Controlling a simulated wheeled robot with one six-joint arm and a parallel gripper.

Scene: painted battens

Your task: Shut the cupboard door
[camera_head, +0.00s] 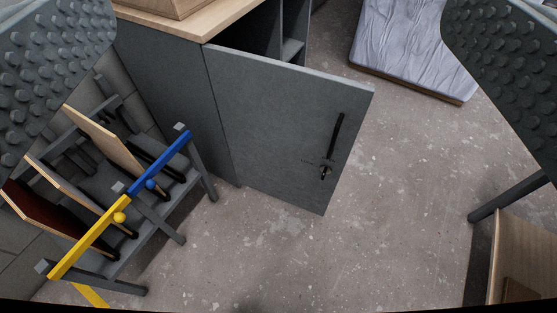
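The grey cupboard (172,98) with a pale wooden top (215,22) stands at the upper left. Its grey door (275,120) is open and swung out toward the middle of the view. A black bar handle (333,142) is near the door's free edge, with a small keyhole fitting at its lower end. Part of the inside with a shelf (291,48) shows behind the door. My gripper (280,90) is open, its two studded fingers wide apart at the left and right picture edges. No object is between them close up, and the door lies beyond.
A grey rack (150,205) with a blue (160,162) and yellow (90,237) batten and several boards stands at the left. A mattress (412,45) lies at the upper right. Wooden furniture (524,255) is at the lower right. The speckled floor (400,200) right of the door is clear.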

